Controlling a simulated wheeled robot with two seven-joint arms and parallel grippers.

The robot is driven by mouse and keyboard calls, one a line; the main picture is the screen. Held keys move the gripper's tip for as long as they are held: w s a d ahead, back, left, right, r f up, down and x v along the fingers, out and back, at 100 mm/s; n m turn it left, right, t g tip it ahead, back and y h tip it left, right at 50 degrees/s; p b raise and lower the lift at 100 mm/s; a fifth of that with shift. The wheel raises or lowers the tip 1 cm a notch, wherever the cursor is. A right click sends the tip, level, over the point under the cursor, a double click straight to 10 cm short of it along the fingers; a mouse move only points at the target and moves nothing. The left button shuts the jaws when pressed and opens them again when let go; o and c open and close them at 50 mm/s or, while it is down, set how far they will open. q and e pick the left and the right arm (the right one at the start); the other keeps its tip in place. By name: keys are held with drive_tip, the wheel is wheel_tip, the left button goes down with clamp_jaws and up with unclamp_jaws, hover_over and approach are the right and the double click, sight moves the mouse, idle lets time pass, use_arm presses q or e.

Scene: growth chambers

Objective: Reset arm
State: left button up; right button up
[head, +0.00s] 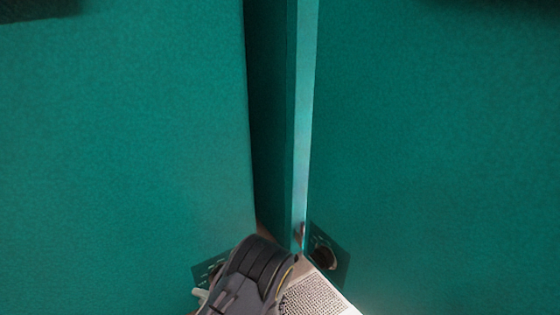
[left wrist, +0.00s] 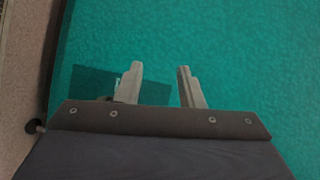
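My left gripper (left wrist: 160,72) shows in the left wrist view with its two pale fingers apart and nothing between them. It is in front of a teal surface (left wrist: 240,60); I cannot tell whether it touches. In the head view, my dark grey left wrist (head: 250,280) is at the bottom, left of centre, with a bit of a pale finger at its left. The fingertips are mostly hidden there. My right gripper is not in view.
Teal panels stand close on the left (head: 120,160) and right (head: 440,160), with a narrow dark gap and a bright edge (head: 304,120) between them. A dark plate with a round hole (head: 326,258) is on the right panel. Beige floor (left wrist: 22,80) shows at the left wrist view's left.

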use_arm(q)
drive_tip(key=s+a+r+n+g+h, duration=0.3)
drive_tip(key=s+r+g+h, duration=0.1)
drive_tip(key=s+r, duration=0.25)
drive_tip(key=s+a+r+n+g+h, duration=0.2)
drive_tip(key=s+r+n+g+h, duration=0.1)
drive_tip(key=s+r+g+h, duration=0.25)
drive_tip(key=s+d+r+t+h, duration=0.3)
drive_tip(key=s+r+t+h, duration=0.15)
drive_tip(key=s+r, duration=0.25)
drive_tip(key=s+d+r+t+h, duration=0.3)
drive_tip(key=s+r+t+h, duration=0.15)
drive_tip(key=s+r, duration=0.2)
wheel_tip(320, 180, up, 34)
drive_tip(key=p, duration=3.3)
drive_tip(key=shift+w+r+y+p, duration=0.2)
drive_tip(key=shift+w+y+p, duration=0.05)
drive_tip(key=shift+y+p, duration=0.1)
drive_tip(key=shift+d, duration=0.1)
